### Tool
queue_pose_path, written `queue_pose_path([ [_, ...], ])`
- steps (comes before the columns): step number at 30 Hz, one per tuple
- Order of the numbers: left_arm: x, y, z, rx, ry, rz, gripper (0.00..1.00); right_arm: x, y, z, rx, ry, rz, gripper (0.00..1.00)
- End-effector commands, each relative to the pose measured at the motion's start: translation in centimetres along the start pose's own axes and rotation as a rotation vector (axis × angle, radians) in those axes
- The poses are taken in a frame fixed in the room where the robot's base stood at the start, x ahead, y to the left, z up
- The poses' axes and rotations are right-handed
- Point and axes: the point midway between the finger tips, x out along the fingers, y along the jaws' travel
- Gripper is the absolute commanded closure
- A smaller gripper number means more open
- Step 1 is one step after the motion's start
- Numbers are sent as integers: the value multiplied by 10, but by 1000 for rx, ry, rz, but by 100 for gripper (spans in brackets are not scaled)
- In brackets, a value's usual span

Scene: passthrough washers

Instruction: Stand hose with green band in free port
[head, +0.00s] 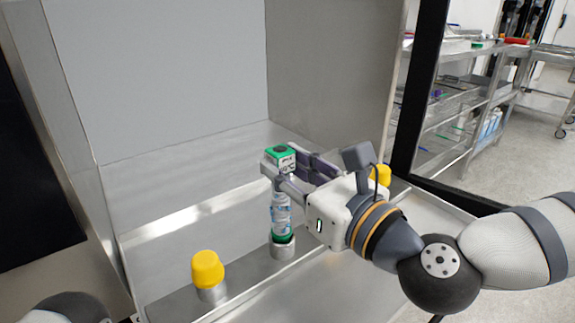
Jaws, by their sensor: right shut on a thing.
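The hose (281,212) is a clear, bluish upright tube with a green band (283,238) near its lower end. A green-topped block (280,154) with a pale label shows at its upper end. My right gripper (276,176) reaches in from the right and is shut on the hose near its top. The hose's lower end meets an uncapped grey metal port (283,251) on the ledge. I cannot tell how deep it sits in the port. The fingers hide part of the upper hose. My left gripper is not in view.
A yellow-capped port (208,271) stands to the left on the metal ledge. Another yellow cap (381,174) shows behind my right wrist. Grey washer walls enclose the back and sides. A dark door frame (419,105) and steel shelves (462,100) stand at right.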

Motion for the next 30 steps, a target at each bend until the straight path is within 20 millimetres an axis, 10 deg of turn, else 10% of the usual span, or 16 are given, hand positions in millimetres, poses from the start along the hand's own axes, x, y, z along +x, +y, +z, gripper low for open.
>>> queue_pose_path([
  [11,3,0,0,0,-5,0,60,0,0,-5,-1,0,0,100],
  [12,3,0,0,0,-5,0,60,0,0,-6,-1,1,0,70],
  [15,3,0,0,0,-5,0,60,0,0,-6,-1,1,0,49],
  [25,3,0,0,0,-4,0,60,0,0,-2,-1,-1,0,49],
  [30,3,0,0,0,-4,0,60,0,0,36,-3,-6,-1,49],
])
